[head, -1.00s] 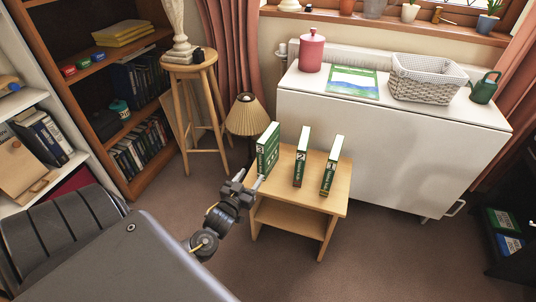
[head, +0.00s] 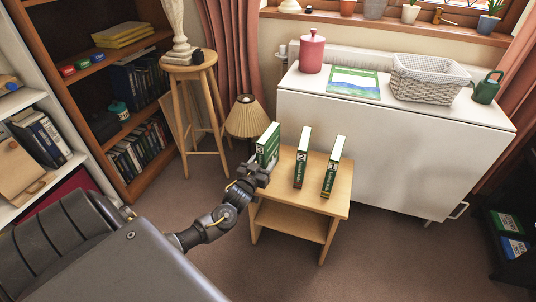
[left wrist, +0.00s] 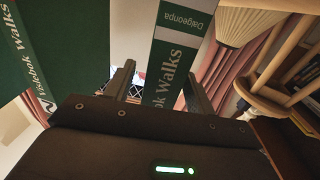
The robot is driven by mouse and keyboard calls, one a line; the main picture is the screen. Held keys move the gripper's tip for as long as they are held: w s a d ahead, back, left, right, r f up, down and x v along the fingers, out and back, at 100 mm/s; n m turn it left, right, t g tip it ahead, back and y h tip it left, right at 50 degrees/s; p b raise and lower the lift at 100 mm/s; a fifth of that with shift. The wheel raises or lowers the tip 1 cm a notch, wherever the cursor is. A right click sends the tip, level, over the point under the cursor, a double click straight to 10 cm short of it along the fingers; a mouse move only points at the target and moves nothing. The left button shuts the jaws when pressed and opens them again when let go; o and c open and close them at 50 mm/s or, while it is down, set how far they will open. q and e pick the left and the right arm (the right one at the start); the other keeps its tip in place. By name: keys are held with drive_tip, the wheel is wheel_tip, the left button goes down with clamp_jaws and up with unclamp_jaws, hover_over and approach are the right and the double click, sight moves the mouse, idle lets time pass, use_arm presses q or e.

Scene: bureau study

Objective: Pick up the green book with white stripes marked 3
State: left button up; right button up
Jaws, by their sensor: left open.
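Three upright green books with white stripes stand on a small wooden side table (head: 318,198). The left book (head: 269,143) showed a 3 on its spine earlier; now my gripper hides its lower spine. The middle book (head: 302,160) and right book (head: 333,166) stand apart from it. My left gripper (head: 257,172) is at the lower front of the left book. In the left wrist view its open fingers (left wrist: 158,85) stand either side of a green spine (left wrist: 170,55) reading "Walks". Whether they touch it I cannot tell. Another green book (left wrist: 60,50) is at left there.
A lamp with a pleated shade (head: 247,117) stands just behind the left book. A wooden stool (head: 190,75) and a bookcase (head: 85,80) are to the left. A white cabinet (head: 390,145) with a basket (head: 428,78) stands behind the table. Open carpet lies in front.

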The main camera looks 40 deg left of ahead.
use_arm(q)
drive_tip(key=shift+w, duration=0.1)
clamp_jaws()
drive_tip(key=shift+r, duration=0.1)
idle(0.5)
